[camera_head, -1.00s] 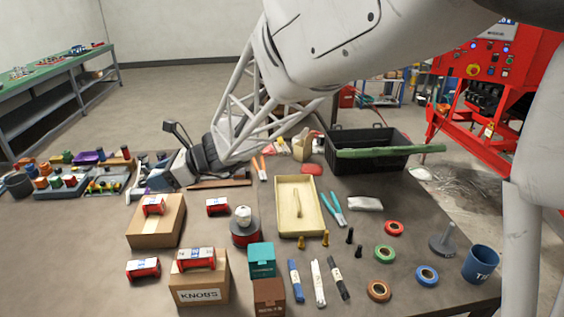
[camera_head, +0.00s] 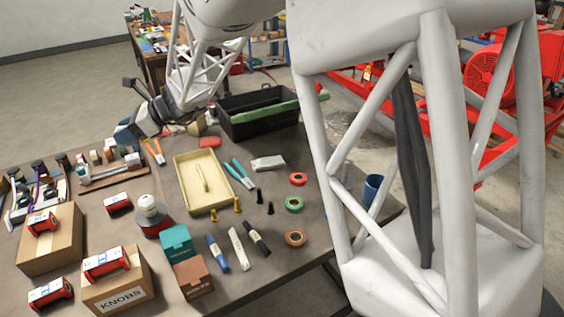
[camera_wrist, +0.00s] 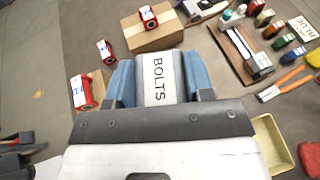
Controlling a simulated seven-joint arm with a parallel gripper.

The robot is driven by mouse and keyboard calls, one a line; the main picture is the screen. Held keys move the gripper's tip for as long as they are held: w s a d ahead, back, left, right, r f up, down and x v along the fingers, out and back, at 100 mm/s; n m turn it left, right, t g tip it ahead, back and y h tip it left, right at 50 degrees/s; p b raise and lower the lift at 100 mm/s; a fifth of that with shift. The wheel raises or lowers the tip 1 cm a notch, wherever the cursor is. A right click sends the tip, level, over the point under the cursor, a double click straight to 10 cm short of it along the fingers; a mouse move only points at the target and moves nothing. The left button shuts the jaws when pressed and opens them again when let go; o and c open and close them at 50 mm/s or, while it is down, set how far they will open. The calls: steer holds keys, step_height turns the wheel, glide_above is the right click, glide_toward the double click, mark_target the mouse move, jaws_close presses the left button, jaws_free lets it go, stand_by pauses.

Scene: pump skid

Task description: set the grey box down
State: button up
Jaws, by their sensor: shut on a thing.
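The exact gap cannot be told.
A cardboard box (camera_head: 60,250) and a KNOBS box (camera_head: 128,278) carry red-and-white packs. A yellow tray (camera_head: 187,193) and a black crate (camera_head: 262,127) stand to the right of my gripper. Tools and small parts crowd the far left. Small bare patches lie between the goods.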

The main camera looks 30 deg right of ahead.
steer(key=w+d+m+t+h, duration=0.1)
steer(key=w+d+t, duration=0.15)
steer(key=d, duration=1.25)
steer(key=w+d+m+t+h, duration=0.1)
steer(key=w+d+m, duration=0.15)
steer(key=d, duration=1.15)
steer(key=s+d+f+m+t+h, duration=0.1)
steer(key=s+d, duration=0.3)
steer(key=d, duration=1.2)
steer(key=s+d+m+t+h, duration=0.1)
steer(key=s+d, duration=0.2)
steer(key=d, duration=1.2)
step_height(320, 180, down, 18)
steer(key=shift+d, duration=0.2)
steer(key=shift+f, duration=0.15)
steer(key=shift+f, duration=3.05)
